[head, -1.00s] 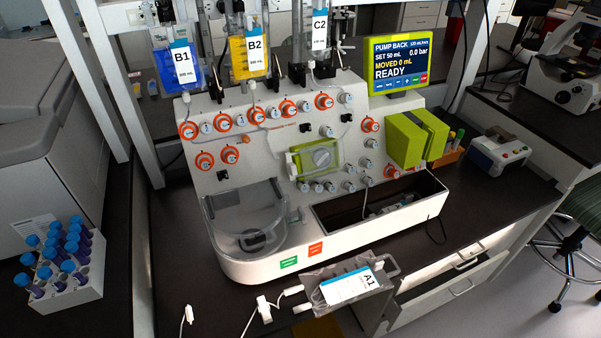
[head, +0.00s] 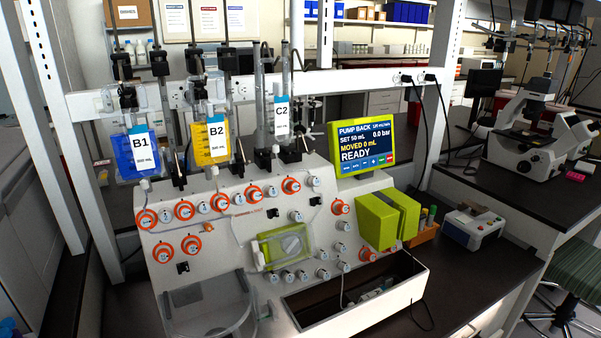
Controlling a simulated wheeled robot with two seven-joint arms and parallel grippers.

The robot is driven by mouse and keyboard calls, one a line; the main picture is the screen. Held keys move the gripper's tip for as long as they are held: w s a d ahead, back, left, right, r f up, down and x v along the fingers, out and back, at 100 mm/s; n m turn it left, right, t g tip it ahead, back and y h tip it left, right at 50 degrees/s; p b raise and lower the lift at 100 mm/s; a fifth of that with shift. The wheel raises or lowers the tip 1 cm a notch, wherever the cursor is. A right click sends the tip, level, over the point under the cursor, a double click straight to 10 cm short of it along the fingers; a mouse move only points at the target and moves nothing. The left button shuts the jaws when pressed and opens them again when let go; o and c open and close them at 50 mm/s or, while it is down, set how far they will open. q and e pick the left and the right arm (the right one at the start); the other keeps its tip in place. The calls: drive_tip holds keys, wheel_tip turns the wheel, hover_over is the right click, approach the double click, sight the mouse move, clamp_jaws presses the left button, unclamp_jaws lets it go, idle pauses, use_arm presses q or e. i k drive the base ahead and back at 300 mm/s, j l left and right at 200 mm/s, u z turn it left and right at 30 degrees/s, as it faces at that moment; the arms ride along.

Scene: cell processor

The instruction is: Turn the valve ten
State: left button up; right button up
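The cell processor (head: 222,238) stands on the dark bench with its light sloped panel facing me. Several round valve knobs sit on it. Some have orange rings, such as the top-row knob at the right end (head: 291,186), the lower-left knob (head: 163,252) and the right-side knob (head: 341,207). Others are plain white, such as those below the window (head: 288,275). The number labels are too small to read, so I cannot tell which is valve ten. The screen (head: 362,146) reads PUMP BACK, SET 50 mL, MOVED 0 mL, READY. Neither gripper is in view.
Bags B1 (head: 138,157), B2 (head: 214,147) and C2 (head: 281,115) hang above the panel. A lime-green block (head: 378,220) stands at its right. An open tray recess (head: 335,313) lies at the front. A microscope (head: 535,130) stands on the right bench.

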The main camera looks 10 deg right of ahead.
sight(314, 182)
drive_tip(key=i+l+u, duration=0.15)
drive_tip(key=l, duration=0.2)
drive_tip(key=i+l+u, duration=0.1)
drive_tip(key=l, duration=0.3)
drive_tip(key=i+l+u, duration=0.15)
drive_tip(key=l, duration=0.25)
drive_tip(key=i+l+u, duration=0.15)
drive_tip(key=l, duration=0.25)
drive_tip(key=i+l+u, duration=0.15)
drive_tip(key=l, duration=0.25)
drive_tip(key=k+j+z, duration=0.1)
drive_tip(key=z, duration=0.15)
drive_tip(key=k+j+z, duration=0.25)
drive_tip(key=i+j, duration=0.05)
drive_tip(key=i, duration=0.05)
